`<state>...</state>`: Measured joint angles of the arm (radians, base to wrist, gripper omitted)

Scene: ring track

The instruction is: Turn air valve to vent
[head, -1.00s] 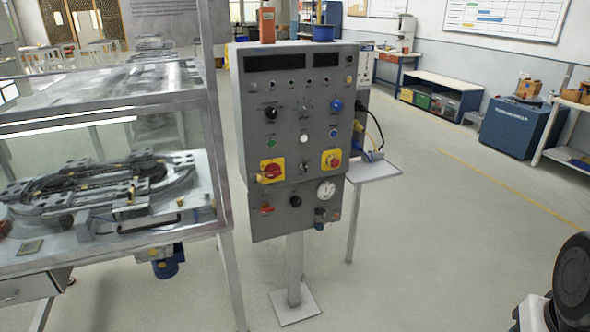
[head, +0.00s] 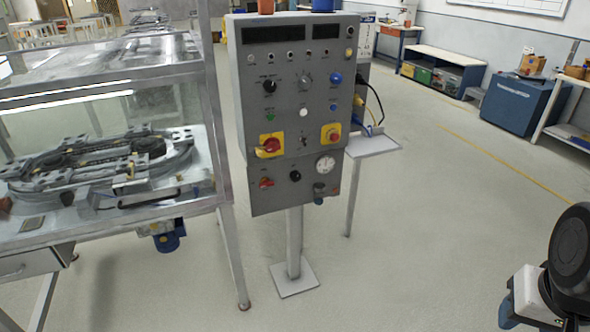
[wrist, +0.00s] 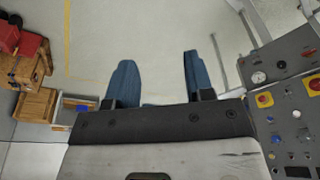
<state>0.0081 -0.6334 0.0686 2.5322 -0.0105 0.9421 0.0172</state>
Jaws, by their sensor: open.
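The grey control panel (head: 292,100) stands on a post left of centre in the head view. On its lower plate is a small red valve handle (head: 266,183), left of a black knob (head: 295,175) and a round gauge (head: 325,163). Its exact pointing direction is too small to tell. In the wrist view the panel is upside down at the right edge, with the gauge (wrist: 258,77) and the red handle (wrist: 308,53). My gripper (wrist: 158,78) is open and empty, its two blue fingers apart over bare floor, away from the panel.
A yellow plate with a red rotary switch (head: 270,145) and another with a red button (head: 332,134) sit above the lower plate. A glass-sided enclosure (head: 110,130) stands close left. A small side shelf (head: 372,146) is behind right.

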